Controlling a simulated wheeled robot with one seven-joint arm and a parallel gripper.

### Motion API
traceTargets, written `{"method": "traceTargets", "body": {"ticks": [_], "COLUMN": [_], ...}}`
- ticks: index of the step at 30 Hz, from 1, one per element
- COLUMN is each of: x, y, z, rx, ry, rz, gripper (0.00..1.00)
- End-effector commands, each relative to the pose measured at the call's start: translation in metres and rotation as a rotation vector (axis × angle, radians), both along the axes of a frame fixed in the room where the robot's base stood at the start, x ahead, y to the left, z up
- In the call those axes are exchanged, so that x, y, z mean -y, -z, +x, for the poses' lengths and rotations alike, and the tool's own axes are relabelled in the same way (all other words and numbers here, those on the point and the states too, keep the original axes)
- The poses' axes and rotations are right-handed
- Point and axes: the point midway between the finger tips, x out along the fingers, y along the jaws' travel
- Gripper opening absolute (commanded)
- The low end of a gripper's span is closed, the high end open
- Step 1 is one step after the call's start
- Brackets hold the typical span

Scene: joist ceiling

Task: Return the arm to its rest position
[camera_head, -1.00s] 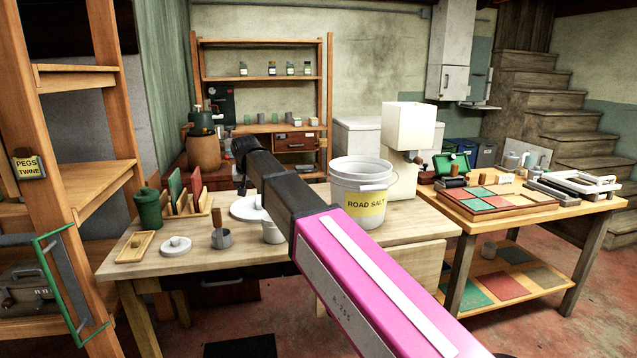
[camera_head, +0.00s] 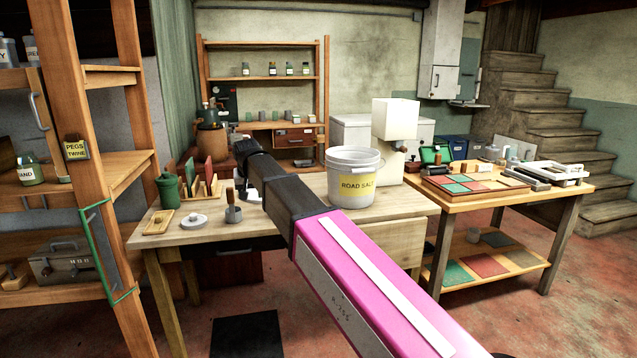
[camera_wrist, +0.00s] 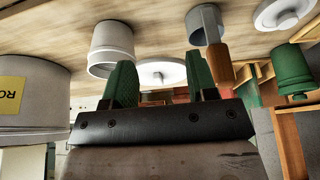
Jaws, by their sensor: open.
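My arm, pink with a black forearm, reaches out over the wooden workbench (camera_head: 225,228) in the head view. My gripper's dark end shows at its far tip, but its fingers are not clear there. In the wrist view, which appears upside down, my gripper (camera_wrist: 161,76) has two green fingers apart with nothing held between them. Beyond the fingers are a white round lid (camera_wrist: 160,73), a pale cup (camera_wrist: 109,47) and a grey cup with a wooden handle (camera_wrist: 204,26). The arm hides part of the bench top in the head view.
The road salt bucket (camera_head: 353,182) stands on the bench just right of my arm, near a white dispenser (camera_head: 393,135). A green jar (camera_head: 168,190) and a rack are at left. A wooden shelf unit (camera_head: 95,190) stands far left; a second table (camera_head: 510,190) stands right.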

Motion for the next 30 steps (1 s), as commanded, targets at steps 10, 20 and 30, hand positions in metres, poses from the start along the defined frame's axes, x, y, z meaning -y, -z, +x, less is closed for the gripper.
{"method": "traceTargets", "body": {"ticks": [10, 20, 30], "x": [0.052, 0.149, 0.298], "y": [0.047, 0.129, 0.246], "z": [-0.001, -0.018, -0.086], "rx": [-0.037, -0.109, -0.236], "ry": [0.024, 0.070, 0.146], "rz": [-0.018, -0.047, -0.063], "gripper": [0.53, 0.53, 0.53]}}
